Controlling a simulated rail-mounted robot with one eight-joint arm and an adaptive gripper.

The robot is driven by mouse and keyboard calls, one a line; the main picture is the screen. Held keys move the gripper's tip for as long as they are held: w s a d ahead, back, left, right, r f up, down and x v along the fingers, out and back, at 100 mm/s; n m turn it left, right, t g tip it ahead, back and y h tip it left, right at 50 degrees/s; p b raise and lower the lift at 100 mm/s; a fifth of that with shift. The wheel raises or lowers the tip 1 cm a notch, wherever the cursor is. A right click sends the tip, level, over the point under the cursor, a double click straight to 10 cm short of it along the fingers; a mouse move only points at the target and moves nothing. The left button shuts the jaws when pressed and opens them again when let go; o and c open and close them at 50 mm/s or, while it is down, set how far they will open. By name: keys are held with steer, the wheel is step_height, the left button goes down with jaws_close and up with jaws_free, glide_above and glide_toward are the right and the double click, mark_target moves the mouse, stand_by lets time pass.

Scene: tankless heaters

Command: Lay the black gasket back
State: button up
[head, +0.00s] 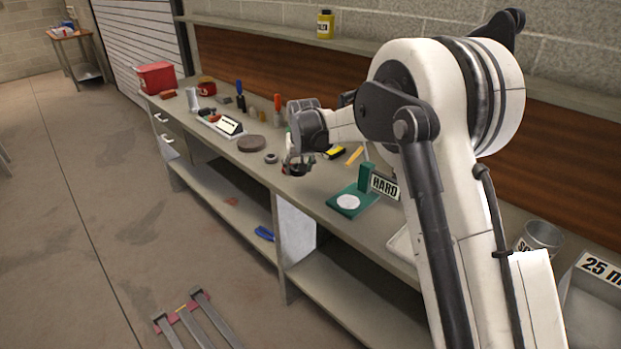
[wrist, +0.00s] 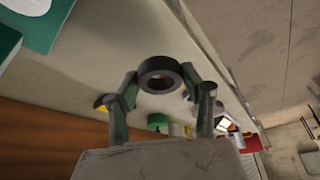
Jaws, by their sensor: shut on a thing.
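The black gasket (wrist: 158,65) is a thick dark ring, held between the two fingertips of my gripper (wrist: 160,77) in the wrist view. The fingers grip it from opposite sides, with its hole showing. In the head view my gripper (head: 298,167) is over the workbench, near its front edge; the gasket is small and partly hidden there. A small grey ring (head: 271,158) lies on the bench to the left of my gripper.
A green stand marked HARD (head: 366,178) with a white disc (head: 348,202) is right of my gripper. A brown disc (head: 251,144), a tool tray (head: 220,124) and a red box (head: 156,77) are to the left. A yellow-black item (head: 334,152) lies behind.

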glide_above(309, 183)
steer(key=f, duration=0.1)
steer(key=s+f, duration=0.1)
steer(key=f, duration=0.1)
steer(key=shift+d+f, duration=0.15)
steer(key=shift+f, duration=2)
steer(key=shift+f, duration=0.2)
steer(key=o, duration=1.2)
steer(key=shift+o, duration=0.2)
steer(key=shift+r, duration=0.15)
